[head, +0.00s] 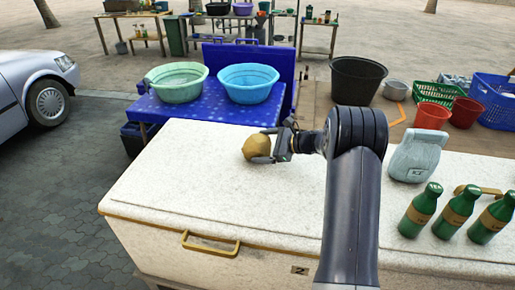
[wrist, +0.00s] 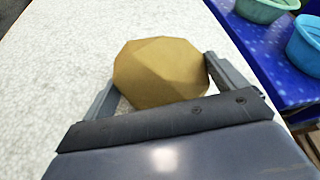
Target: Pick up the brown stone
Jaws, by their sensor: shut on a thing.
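The brown stone (head: 257,148) is a faceted, tan-brown lump over the white chest lid in the head view. It also fills the middle of the wrist view (wrist: 160,72). My gripper (head: 268,146) is shut on the stone, with one finger on each side of it. In the wrist view the fingers of my gripper (wrist: 162,88) flank the stone at left and right. I cannot tell whether the stone touches the lid or is just above it.
The white chest (head: 190,190) has a wide clear top. Green bottles (head: 420,210) and a grey jug-like container (head: 417,157) stand at its right. A blue table behind holds a green basin (head: 177,85) and a blue basin (head: 248,85). A black tub (head: 357,82) stands behind right.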

